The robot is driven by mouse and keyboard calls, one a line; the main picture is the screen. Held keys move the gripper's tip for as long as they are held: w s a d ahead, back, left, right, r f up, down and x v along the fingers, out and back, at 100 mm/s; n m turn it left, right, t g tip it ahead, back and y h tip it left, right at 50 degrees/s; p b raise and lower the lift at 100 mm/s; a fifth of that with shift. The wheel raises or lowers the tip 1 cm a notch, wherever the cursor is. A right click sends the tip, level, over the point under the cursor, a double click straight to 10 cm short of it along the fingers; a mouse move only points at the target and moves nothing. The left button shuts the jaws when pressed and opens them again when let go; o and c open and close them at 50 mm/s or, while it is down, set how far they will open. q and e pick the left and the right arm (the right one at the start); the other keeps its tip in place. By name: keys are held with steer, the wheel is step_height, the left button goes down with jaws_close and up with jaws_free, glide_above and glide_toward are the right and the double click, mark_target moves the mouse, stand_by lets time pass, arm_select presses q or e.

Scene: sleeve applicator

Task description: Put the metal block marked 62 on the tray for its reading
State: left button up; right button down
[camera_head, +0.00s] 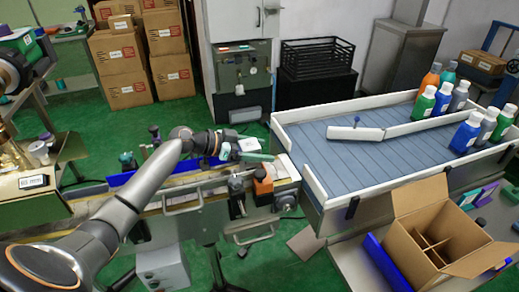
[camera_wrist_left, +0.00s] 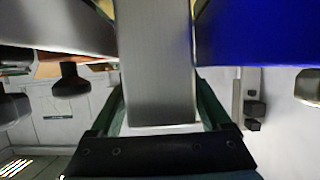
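My left gripper (camera_head: 238,150) is over the near end of the workbench, left of the conveyor. In the left wrist view, a plain grey metal block (camera_wrist_left: 157,65) stands between its two dark green fingers (camera_wrist_left: 160,112), which appear to touch it on both sides. No number can be read on the block. In the head view the block cannot be told clearly from the small pale and green pieces at the fingertips. No tray for a reading can be made out for certain. A small readout in mm (camera_head: 34,181) is on the bench at the far left. My right gripper is not in view.
A wide grey conveyor (camera_head: 345,165) with white rails carries several bottles at its right end. An open cardboard box (camera_head: 445,230) stands at front right. An orange-topped device (camera_head: 263,187) is just below the gripper. A blue strip (camera_head: 122,178) runs along the bench.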

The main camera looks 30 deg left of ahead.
arm_select(q)
jaws_close()
stand_by(0.4)
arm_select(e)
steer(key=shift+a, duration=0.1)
